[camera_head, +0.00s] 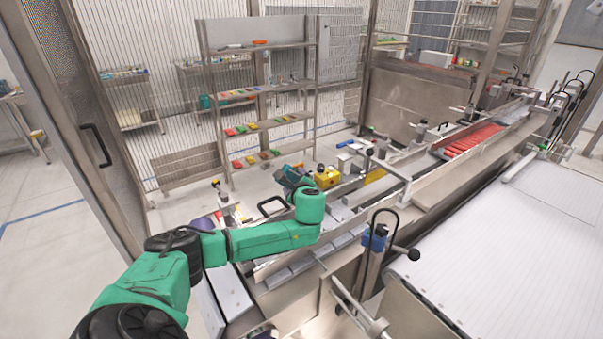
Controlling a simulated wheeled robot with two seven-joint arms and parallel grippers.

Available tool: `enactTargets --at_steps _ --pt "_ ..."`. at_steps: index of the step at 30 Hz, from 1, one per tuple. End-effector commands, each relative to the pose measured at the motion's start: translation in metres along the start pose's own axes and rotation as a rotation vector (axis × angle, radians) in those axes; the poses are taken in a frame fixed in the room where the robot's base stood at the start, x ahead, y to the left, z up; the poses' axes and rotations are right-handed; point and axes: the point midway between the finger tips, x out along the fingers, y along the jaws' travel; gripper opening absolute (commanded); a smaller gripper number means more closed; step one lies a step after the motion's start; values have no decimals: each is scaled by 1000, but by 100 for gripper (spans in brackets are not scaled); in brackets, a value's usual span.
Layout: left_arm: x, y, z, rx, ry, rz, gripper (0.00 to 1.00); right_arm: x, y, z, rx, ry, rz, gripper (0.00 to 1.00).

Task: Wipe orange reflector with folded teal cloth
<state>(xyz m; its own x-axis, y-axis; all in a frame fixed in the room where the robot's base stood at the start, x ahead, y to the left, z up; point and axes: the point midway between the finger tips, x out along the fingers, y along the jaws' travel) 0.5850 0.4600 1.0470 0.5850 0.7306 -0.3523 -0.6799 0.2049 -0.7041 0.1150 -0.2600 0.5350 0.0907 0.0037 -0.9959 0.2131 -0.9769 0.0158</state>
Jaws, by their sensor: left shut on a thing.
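My left arm, green, reaches in from the lower left. Its wrist bends away over the conveyor line, and my left gripper (285,172) is at its far end, small and partly hidden by the wrist. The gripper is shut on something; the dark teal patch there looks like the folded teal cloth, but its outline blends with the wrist. The orange reflector cannot be made out for certain. A yellow block-like part (327,177) stands just right of the gripper. My right gripper is not in view.
A conveyor line (440,188) with metal rails runs from lower left to upper right, with red rollers (472,140) farther along. A shelf rack (262,85) with coloured parts stands behind. A clamp post with a black handle (377,245) rises at front. A white ribbed surface (520,260) lies right.

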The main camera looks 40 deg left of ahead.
Motion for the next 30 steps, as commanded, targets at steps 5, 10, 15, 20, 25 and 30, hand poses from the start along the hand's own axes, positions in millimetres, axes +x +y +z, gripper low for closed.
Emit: enactTargets --at_steps 5,10,15,20,25,30 --pt "-2 3 3 0 0 -1 3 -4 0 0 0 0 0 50" --pt "-3 3 2 0 2 -1 3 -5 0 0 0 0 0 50" --pt "-19 1 -6 1 5 -1 3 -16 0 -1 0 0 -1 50" --pt "-37 1 -16 1 6 -1 3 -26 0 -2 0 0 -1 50" --pt "-52 2 -25 0 3 0 3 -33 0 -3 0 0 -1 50" --pt "-55 3 -28 -1 3 -1 3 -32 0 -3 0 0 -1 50"
